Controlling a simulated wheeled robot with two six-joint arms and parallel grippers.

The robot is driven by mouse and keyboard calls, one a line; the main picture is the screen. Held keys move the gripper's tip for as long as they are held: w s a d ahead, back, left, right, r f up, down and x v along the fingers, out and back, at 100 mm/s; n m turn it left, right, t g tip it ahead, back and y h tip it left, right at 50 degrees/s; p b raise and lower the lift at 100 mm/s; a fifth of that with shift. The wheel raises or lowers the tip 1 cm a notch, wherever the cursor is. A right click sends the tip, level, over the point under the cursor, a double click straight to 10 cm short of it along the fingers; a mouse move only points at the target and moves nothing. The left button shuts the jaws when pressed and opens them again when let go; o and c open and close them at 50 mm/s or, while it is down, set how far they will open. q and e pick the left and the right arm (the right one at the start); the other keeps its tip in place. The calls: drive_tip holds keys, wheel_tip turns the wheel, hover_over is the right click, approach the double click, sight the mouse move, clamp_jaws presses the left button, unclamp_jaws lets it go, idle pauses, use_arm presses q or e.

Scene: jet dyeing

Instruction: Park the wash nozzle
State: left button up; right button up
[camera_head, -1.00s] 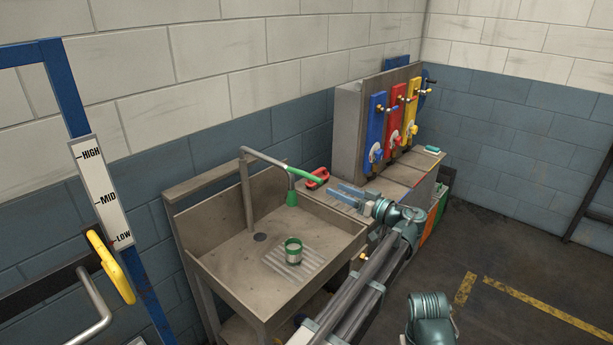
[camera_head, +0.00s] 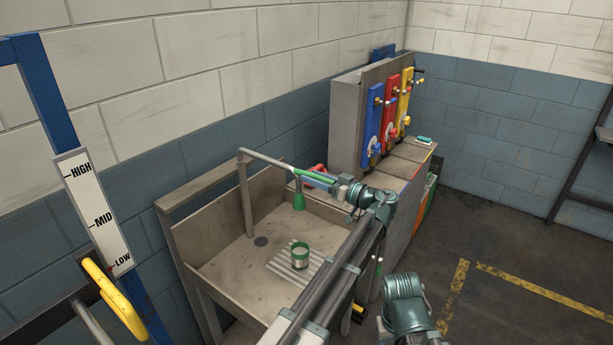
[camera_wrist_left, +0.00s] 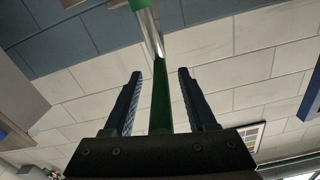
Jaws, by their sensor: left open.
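The wash nozzle (camera_head: 299,200) is a green cone hanging at the end of a grey swing pipe (camera_head: 246,195) over the sink. A green sleeve (camera_head: 299,173) covers the pipe's outer length. My left gripper (camera_head: 308,178) is open at this sleeve, above the sink's right side. In the left wrist view the green sleeve (camera_wrist_left: 161,95) runs between the two open fingers (camera_wrist_left: 159,75), with a gap visible on each side. The nozzle cone itself is not visible there. My right gripper is not in view.
A red object (camera_head: 318,170) lies behind my gripper. Blue (camera_head: 372,125), red (camera_head: 390,108) and yellow (camera_head: 405,97) valve panels stand beyond. A yellow handle (camera_head: 110,295) is at lower left.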

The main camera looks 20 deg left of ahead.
use_arm(q)
drive_tip(key=shift+d, duration=0.1)
clamp_jaws()
idle(1.3)
